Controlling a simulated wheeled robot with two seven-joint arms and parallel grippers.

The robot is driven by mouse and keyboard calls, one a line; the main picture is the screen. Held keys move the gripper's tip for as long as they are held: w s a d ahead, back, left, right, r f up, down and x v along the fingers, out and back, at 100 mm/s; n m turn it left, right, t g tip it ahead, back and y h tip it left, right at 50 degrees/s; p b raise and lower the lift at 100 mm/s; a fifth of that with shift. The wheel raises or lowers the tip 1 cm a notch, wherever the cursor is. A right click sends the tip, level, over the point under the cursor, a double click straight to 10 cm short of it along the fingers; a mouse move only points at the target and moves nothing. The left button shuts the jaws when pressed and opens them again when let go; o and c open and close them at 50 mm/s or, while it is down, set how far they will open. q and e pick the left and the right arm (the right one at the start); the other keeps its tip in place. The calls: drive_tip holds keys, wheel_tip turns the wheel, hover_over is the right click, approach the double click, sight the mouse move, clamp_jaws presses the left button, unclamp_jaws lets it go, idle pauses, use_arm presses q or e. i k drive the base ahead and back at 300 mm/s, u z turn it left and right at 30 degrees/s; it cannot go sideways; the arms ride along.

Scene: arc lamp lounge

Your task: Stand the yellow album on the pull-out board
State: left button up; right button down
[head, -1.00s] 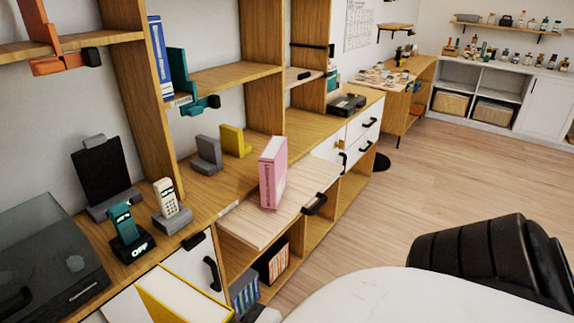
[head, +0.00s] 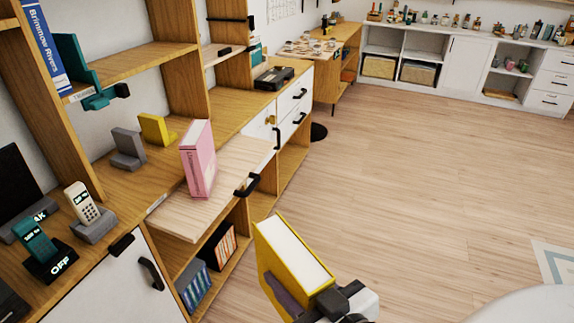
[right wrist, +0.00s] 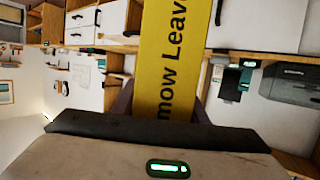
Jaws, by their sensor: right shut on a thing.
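The yellow album (head: 282,262) is a thick yellow book with white pages, in the lower middle of the head view. My right gripper (head: 318,300) is shut on its near lower end and holds it in the air, in front of the shelf unit. In the right wrist view the yellow spine (right wrist: 165,60) with dark lettering stands between the fingers. The pull-out board (head: 235,170) is a pale wood shelf with a black handle, drawn out of the unit. A pink album (head: 198,160) stands upright on it. The yellow album is apart from the board. My left gripper is not in view.
Yellow (head: 155,130) and grey (head: 128,148) bookends stand on the counter behind the board. Two handsets (head: 90,212) on stands are at the left. Books (head: 195,287) sit in the cubby below the board. Open floor (head: 400,150) lies to the right.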

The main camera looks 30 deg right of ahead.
sight(233, 155)
drive_tip(key=z, duration=1.7)
drive_tip(key=i, duration=3.35)
drive_tip(key=u, duration=3.45)
